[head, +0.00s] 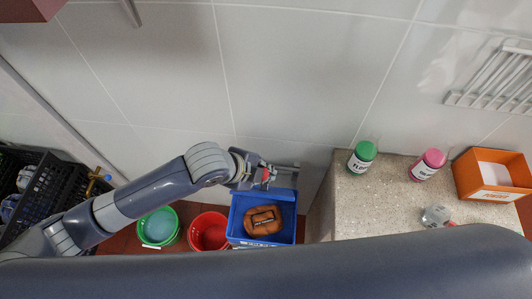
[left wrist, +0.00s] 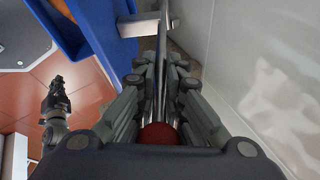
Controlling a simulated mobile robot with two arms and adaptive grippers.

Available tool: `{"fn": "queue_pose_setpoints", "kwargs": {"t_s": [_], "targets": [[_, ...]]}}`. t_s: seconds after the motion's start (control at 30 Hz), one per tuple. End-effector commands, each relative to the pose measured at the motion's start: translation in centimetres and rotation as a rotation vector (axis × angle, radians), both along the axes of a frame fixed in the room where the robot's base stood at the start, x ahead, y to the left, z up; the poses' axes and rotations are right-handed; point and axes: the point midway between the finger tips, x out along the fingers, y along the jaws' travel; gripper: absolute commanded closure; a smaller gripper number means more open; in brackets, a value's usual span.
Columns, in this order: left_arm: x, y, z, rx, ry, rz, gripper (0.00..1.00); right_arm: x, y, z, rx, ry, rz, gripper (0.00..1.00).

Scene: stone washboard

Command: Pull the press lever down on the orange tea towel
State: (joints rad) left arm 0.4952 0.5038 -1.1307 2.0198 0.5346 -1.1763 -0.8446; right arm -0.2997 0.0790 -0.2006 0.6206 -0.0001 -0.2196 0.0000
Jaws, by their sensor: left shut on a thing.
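The orange tea towel (head: 263,220) lies bunched inside a blue box-shaped press (head: 236,216), low by the wall. The press lever, a metal bar (left wrist: 162,62) with a red knob (left wrist: 159,134), runs between the fingers of my left gripper (left wrist: 160,95) in the left wrist view. My left gripper (head: 268,175) is shut on the lever at the back edge of the press, above and behind the towel. The fingers partly hide the lever in the head view. My right gripper (left wrist: 58,94) shows small and dark in the left wrist view; its fingers are unclear.
A red bucket (head: 208,232) and a green bucket (head: 157,227) stand left of the press. A stone counter (head: 365,200) on the right holds a green-capped bottle (head: 362,157), a pink-capped bottle (head: 428,164) and an orange box (head: 488,176). The tiled wall is close behind.

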Motion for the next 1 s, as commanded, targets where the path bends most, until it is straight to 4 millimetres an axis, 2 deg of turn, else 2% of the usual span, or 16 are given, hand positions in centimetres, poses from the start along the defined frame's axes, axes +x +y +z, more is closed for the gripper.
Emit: {"fn": "queue_pose_setpoints", "kwargs": {"t_s": [0.1,0.4,1.0], "targets": [[-1.6,0.3,-1.2,-0.010,-0.051,-0.002,1.00,0.0,0.1,-0.7,0.001,0.000,0.000,1.00],[-3.4,0.7,-2.5,-0.028,-0.142,0.000,1.00,0.0,0.0,-1.6,0.001,0.000,0.000,1.00],[-3.8,0.9,-2.8,-0.031,-0.167,0.001,1.00,0.0,0.0,-1.7,0.000,0.001,-0.001,1.00]]}}
